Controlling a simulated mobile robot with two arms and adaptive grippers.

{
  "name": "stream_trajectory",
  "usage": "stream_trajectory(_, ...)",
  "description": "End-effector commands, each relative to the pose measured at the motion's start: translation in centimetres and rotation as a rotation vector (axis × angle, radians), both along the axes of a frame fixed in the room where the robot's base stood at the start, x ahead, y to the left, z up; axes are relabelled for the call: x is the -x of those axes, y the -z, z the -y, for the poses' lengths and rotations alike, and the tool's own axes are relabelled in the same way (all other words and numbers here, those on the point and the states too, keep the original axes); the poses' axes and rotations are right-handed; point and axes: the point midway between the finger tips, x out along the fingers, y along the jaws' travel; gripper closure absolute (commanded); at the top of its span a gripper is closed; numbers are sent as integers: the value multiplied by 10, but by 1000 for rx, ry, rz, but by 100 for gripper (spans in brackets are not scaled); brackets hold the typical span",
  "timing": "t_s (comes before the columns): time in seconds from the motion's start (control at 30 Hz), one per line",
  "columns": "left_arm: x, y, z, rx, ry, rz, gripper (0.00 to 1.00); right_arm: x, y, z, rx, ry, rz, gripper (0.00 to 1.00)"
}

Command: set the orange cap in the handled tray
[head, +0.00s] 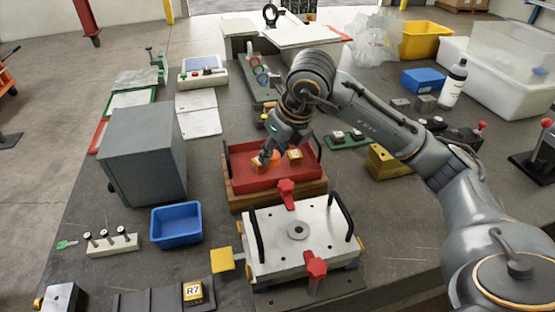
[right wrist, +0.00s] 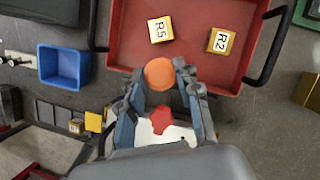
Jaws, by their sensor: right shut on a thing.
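The handled tray (head: 275,178) is red with black handles at its left and right ends, and sits on a wooden base in the head view. It also shows in the right wrist view (right wrist: 190,55). My right gripper (head: 268,155) reaches down over the tray. In the right wrist view my right gripper (right wrist: 162,85) is shut on the orange cap (right wrist: 160,73), a round disc at its fingertips near one long edge of the tray. Whether the cap touches the tray floor is unclear. My left gripper is not in view.
Two yellow blocks marked R5 (right wrist: 160,29) and R2 (right wrist: 221,41) lie in the tray. A white plate (head: 272,240) with black handles and red knobs stands in front. A blue bin (head: 176,242) and grey cabinet (head: 145,155) stand to the left.

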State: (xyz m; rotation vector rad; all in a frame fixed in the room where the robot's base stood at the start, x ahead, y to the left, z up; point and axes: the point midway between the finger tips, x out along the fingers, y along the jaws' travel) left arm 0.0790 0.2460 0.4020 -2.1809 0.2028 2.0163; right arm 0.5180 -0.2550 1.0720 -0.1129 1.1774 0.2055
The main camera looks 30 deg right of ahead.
Motion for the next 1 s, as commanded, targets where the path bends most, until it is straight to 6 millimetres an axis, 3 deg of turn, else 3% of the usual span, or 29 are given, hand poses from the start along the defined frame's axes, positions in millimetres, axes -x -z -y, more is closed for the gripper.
stream_trajectory(0.2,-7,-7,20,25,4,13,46,-15,23,13,-2,-1,1,82)
stream_trajectory(0.6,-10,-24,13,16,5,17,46,-22,64,20,-1,0,-1,82)
stream_trajectory(1.0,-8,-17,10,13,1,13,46,-23,71,19,-1,-1,2,82)
